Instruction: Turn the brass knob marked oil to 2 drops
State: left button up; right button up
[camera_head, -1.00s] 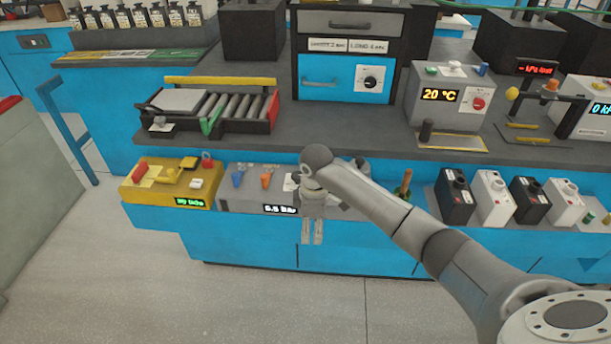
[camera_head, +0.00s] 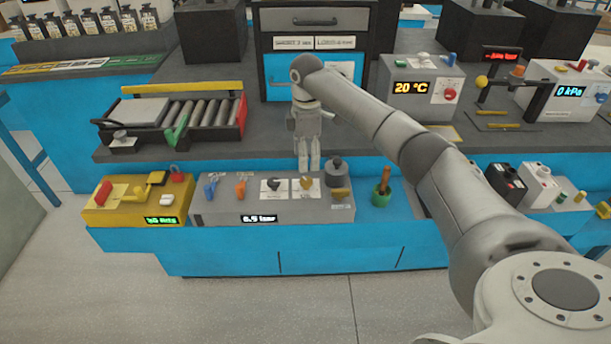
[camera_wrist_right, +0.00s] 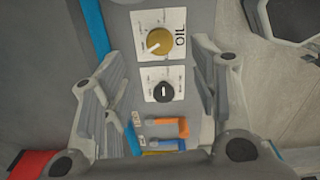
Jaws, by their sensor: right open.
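The brass knob (camera_head: 306,183) sits on a white plate on the grey panel (camera_head: 225,210), whose display reads about 0.5 bar. In the right wrist view the brass knob (camera_wrist_right: 159,41) is beside the sideways word OIL. Its pale pointer line points to the lower left there; the scale marks are too small to read. A black knob (camera_wrist_right: 163,91) on its own plate is next to it. My right gripper (camera_head: 309,166) is open and empty, fingers down, above the panel near the brass knob. In the wrist view its fingers (camera_wrist_right: 155,75) stand wide apart, either side of the knobs. My left gripper is out of view.
Blue and orange levers (camera_head: 225,187) are left of the knobs on the panel. A dark round weight-like part (camera_head: 337,172) stands close right. A roller conveyor (camera_head: 185,110) lies behind.

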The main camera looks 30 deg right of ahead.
aim_at(306, 180)
notch_tip(306, 180, down, 8)
jog(key=shift+f, duration=0.1)
jog(key=shift+c, duration=0.3)
jog(key=c, duration=1)
jog(key=shift+r+m+p, duration=0.2)
jog(key=shift+m+p, duration=0.2)
jog(key=shift+p, duration=0.5)
jog(key=m+p, duration=0.4)
jog(key=p, duration=0.1)
jog(key=shift+a+r, duration=0.1)
jog(key=m+p, duration=0.2)
jog(key=m, duration=0.1)
jog(key=shift+m+p, duration=0.3)
jog(key=shift+p, duration=0.05)
jog(key=shift+f+m+p, duration=0.2)
jog(key=shift+m+p, duration=0.7)
jog(key=shift+m, duration=0.8)
jog(key=shift+w, duration=0.1)
